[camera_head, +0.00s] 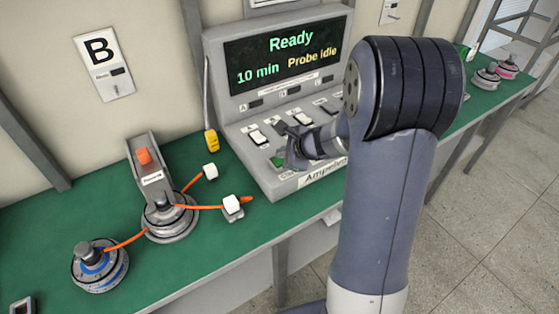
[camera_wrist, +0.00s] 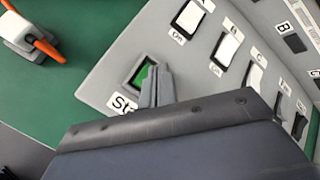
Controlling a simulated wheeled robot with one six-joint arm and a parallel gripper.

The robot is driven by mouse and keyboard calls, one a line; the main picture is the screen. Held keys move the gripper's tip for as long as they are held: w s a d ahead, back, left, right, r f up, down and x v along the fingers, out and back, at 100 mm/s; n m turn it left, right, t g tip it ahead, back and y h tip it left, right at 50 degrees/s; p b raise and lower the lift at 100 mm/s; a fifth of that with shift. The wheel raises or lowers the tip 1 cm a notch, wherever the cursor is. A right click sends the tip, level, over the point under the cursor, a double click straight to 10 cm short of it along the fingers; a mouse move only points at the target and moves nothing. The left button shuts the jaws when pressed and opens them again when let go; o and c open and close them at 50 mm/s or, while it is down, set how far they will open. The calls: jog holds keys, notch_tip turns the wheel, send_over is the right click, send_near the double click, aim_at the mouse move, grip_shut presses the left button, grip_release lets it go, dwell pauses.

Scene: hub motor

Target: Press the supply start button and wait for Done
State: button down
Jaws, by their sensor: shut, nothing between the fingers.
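The grey supply console (camera_head: 222,80) stands on the green bench, and its screen (camera_head: 290,57) reads "Ready", "10 min" and "Probe Idle". The green start button (camera_head: 277,162) is at the lower left of its sloped panel. In the wrist view the start button (camera_wrist: 143,75) sits in a dark frame above a partly hidden label beginning "Sta". My gripper (camera_head: 292,158) is shut and empty, just right of the button in the head view. In the wrist view my gripper's fingertips (camera_wrist: 152,72) overlap the button's right side; I cannot tell whether they touch it.
White rocker switches (camera_wrist: 190,17) labelled A, B and C line the panel beside my gripper. A yellow probe (camera_head: 211,141) stands left of the console. Hub motors (camera_head: 100,265) with orange cables and white connectors (camera_head: 232,205) lie on the green bench (camera_head: 40,230).

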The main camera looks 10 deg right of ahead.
jog(key=shift+f, duration=0.1)
jog(key=shift+f+b, duration=0.35)
jog(key=shift+b, duration=0.2)
jog(key=shift+f+b, duration=0.5)
jog(key=shift+b, duration=0.05)
dwell(0.6)
jog(key=shift+r, duration=0.15)
jog(key=shift+r+p, duration=0.75)
jog(key=shift+r+p, duration=2.1)
jog(key=shift+r, duration=0.45)
